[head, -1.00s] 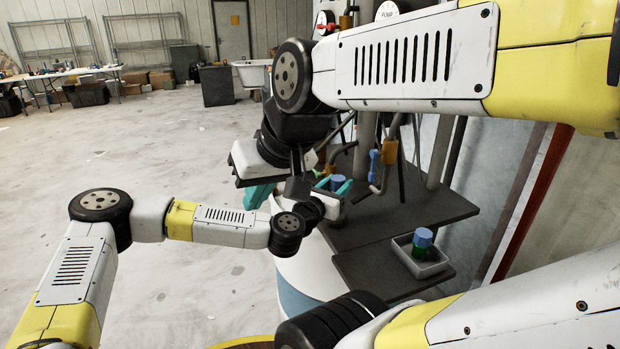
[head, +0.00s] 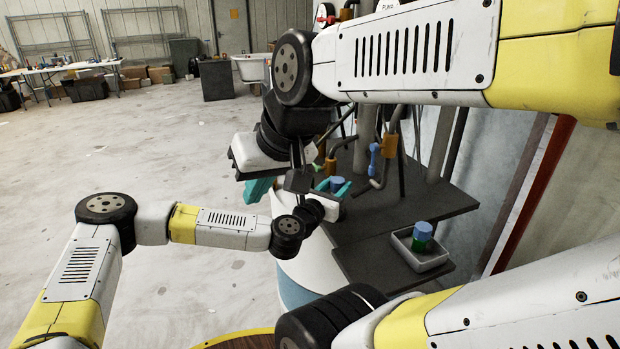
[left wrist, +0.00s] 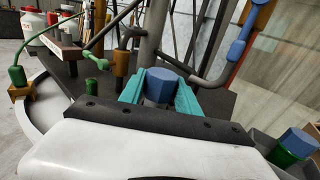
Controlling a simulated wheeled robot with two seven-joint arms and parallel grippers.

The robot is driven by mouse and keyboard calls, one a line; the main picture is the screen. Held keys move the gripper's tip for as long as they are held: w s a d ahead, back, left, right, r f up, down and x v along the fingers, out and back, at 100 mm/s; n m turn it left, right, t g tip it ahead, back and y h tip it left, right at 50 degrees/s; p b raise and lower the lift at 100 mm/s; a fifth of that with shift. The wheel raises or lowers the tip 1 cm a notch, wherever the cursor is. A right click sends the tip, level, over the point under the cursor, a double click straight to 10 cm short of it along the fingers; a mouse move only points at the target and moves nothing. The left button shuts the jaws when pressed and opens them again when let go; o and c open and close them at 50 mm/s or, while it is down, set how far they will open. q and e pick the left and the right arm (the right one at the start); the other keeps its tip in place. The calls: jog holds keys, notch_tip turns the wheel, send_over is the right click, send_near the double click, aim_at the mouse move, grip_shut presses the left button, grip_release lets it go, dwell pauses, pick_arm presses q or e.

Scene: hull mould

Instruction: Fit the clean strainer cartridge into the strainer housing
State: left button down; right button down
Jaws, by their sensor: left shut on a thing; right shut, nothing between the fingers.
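My left gripper (head: 335,186) has teal fingers closed around a blue, hex-topped piece (left wrist: 162,82), which stands upright over the dark platform (head: 402,212). Its lower part is mostly hidden by the fingers and wrist, so I cannot tell whether it sits in a housing. A second blue-topped piece with a green body (head: 422,236) stands in a pale tray (head: 428,265) at the right; it also shows in the left wrist view (left wrist: 294,146). I cannot tell which is the clean cartridge. My right gripper (head: 258,190) is shut and empty, left of the left gripper.
Pipes with orange fittings (head: 389,145) and a blue handle (head: 373,158) rise behind the held piece. A green bent handle (left wrist: 45,46) is at the left in the left wrist view. The floor (head: 130,150) at left is open.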

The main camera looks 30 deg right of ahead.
pick_arm(q)
jog(key=shift+f, duration=0.95)
jog(key=c, duration=0.8)
grip_release()
jog(key=shift+a, duration=0.1)
jog(key=v, duration=0.7)
jog(key=shift+s+a, duration=0.25)
